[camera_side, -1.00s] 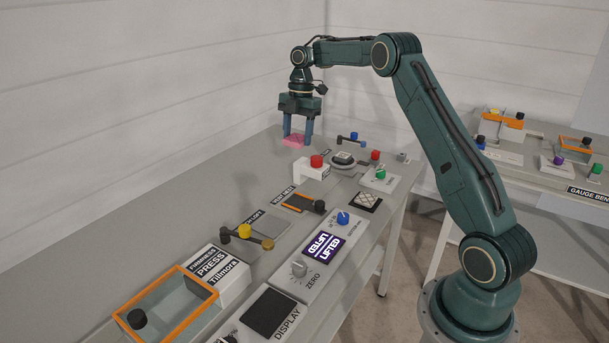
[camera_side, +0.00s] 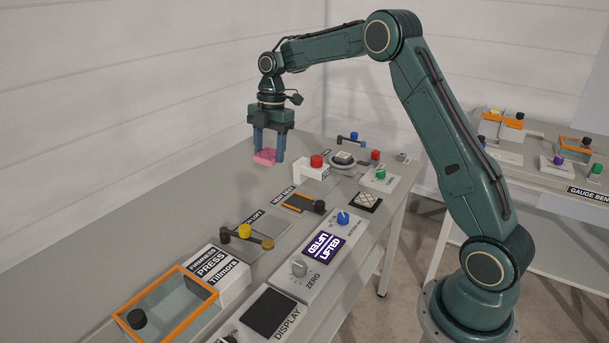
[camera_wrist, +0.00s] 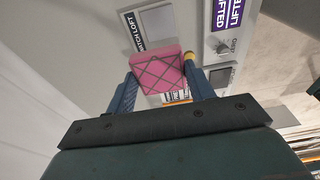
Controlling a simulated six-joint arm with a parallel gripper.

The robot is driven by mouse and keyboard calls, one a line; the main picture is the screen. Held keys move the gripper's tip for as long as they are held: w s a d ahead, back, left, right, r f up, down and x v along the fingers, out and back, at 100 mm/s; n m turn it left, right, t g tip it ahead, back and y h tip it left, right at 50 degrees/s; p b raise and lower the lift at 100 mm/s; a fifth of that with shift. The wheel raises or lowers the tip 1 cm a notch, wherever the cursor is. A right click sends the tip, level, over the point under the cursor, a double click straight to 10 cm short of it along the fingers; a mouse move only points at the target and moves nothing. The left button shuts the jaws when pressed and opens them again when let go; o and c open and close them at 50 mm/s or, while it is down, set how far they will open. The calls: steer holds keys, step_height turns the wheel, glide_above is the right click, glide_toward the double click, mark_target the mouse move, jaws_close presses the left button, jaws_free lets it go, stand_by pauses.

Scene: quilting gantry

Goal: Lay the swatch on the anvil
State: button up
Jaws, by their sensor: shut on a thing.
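The pink swatch (camera_side: 265,157) is pinched between the fingertips of my gripper (camera_side: 268,154), held above the grey bench left of the red-button unit. In the wrist view the swatch (camera_wrist: 157,73) shows dark crossed stitch lines and lies between the two blue fingers (camera_wrist: 160,82). No part is labelled anvil. A flat grey plate (camera_side: 268,221) beside the loft label (camera_side: 250,220) may be it; it also shows in the wrist view (camera_wrist: 157,20), beyond the swatch. The plate looks bare. My gripper is behind it in the side view, apart from it.
A bar with a yellow knob (camera_side: 245,231) stands by the plate. The display (camera_side: 325,247) reads LIFTED. The bench's left side is clear.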

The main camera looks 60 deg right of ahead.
mark_target(271, 226)
steer(key=shift+s+a, duration=0.1)
steer(key=shift+a, duration=0.6)
step_height(271, 226, down, 20)
stand_by(0.7)
steer(key=shift+f, duration=0.1)
steer(key=o, duration=0.9)
steer(key=shift+o, duration=0.2)
step_height(271, 226, up, 12)
steer(key=d, duration=0.2)
steer(key=shift+a, duration=0.1)
stand_by(0.5)
